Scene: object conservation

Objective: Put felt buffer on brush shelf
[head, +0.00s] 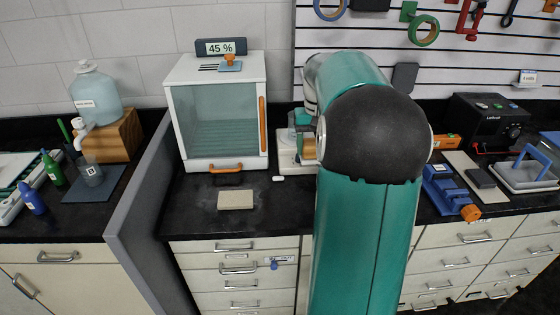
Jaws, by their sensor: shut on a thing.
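My arm rises through the middle of the picture, and its far end passes behind the black elbow joint. My gripper is not clearly visible; it is hidden by the arm or lost among the small parts beside it. I cannot identify the felt buffer for sure. A flat beige block (235,200) lies on the black counter in front of the glass-fronted cabinet. A brownish block (309,148) shows just left of my elbow, at a pale stand (287,160), partly covered by my arm. No brush shelf can be told with certainty.
The white cabinet (215,75) with an orange handle stands at the back left. A grey partition (135,205) is left of it, with a water jug (95,95) beyond. Blue tool (446,190) and black power unit (487,118) stand right.

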